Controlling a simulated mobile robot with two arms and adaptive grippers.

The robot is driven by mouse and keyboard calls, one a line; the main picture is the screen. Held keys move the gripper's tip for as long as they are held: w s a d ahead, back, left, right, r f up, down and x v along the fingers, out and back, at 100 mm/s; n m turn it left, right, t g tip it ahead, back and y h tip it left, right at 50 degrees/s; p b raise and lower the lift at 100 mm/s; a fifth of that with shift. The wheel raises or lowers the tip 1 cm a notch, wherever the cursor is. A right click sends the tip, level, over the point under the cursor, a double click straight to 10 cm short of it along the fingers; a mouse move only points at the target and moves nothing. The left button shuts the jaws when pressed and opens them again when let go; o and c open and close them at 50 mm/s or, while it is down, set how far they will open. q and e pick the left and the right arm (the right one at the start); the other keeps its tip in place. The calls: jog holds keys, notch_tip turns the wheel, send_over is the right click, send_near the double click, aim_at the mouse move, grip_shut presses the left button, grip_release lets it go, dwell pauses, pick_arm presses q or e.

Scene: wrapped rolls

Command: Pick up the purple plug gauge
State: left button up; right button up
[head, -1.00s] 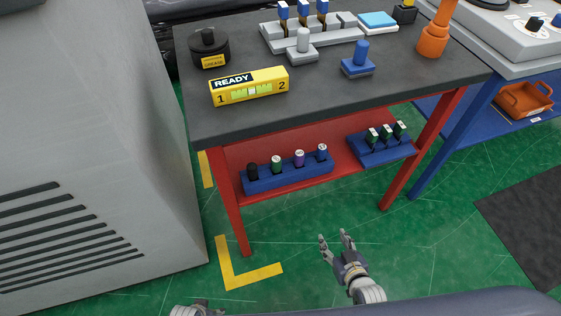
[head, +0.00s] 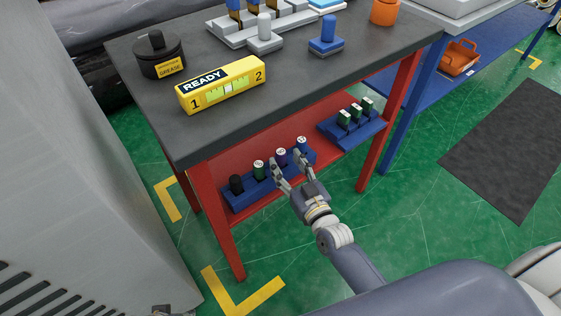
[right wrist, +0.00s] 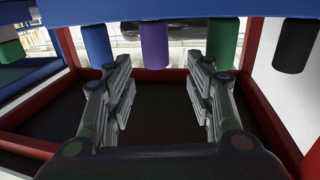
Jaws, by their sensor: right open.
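The purple plug gauge (head: 281,154) stands upright in a blue rack (head: 240,201) on the red lower shelf, between a green gauge (head: 259,169) and a blue gauge (head: 301,142). My right gripper (head: 288,165) is open at the front of the rack, its fingers pointing at the purple gauge. In the right wrist view, which looks upside down, the purple gauge (right wrist: 154,45) hangs from the top, centred between the open fingers (right wrist: 159,75). I cannot tell any contact. Of my left gripper, only a dark scrap (head: 162,311) shows at the bottom edge.
The dark tabletop (head: 300,85) overhangs the shelf and carries a yellow READY level (head: 221,84). A black gauge (head: 236,184) stands at the rack's left end. A second blue rack (head: 352,131) sits to the right. Red table legs (head: 376,150) flank the shelf opening.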

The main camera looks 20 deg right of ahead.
aim_at(284, 156)
jog(key=w, duration=0.3)
jog(key=w+b, duration=0.1)
jog(key=w, duration=0.1)
jog(key=shift+a+f, duration=0.2)
jog(key=shift+f, duration=0.05)
pick_arm(q)
notch_tip(284, 156, up, 4)
jog(key=shift+r, duration=0.15)
pick_arm(e)
jog(key=shift+r, duration=0.1)
jog(key=c, duration=1.1)
